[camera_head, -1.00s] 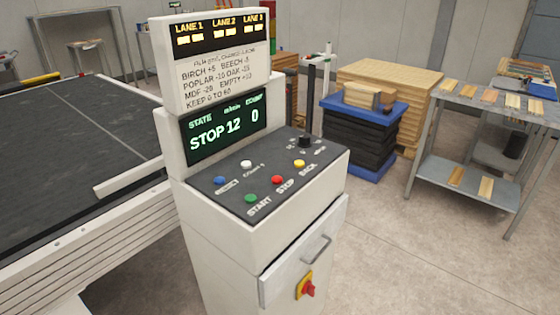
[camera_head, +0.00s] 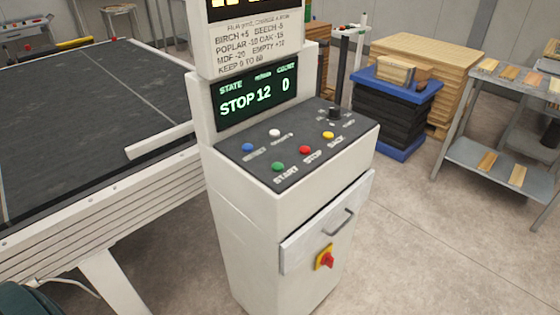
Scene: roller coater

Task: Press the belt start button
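The control console (camera_head: 245,225) stands in the middle of the head view. Its sloped dark panel (camera_head: 250,160) carries a green button (camera_head: 278,167) labelled START at the front edge. A red STOP button (camera_head: 305,150) and a yellow BACK button (camera_head: 328,135) follow to its right. A blue button (camera_head: 247,147) and a white button (camera_head: 274,132) sit behind them. A black knob (camera_head: 334,113) is at the panel's far right. The display (camera_head: 256,95) reads STATE STOP, 12 and 0. Neither gripper shows in the view.
A conveyor belt (camera_head: 80,110) with a pale frame lies left of the console. A red-and-yellow switch (camera_head: 325,257) and a drawer handle (camera_head: 338,222) project from the console front. A blue lift cart (camera_head: 396,91) and a metal shelf table (camera_head: 470,140) stand right. Floor is clear at front right.

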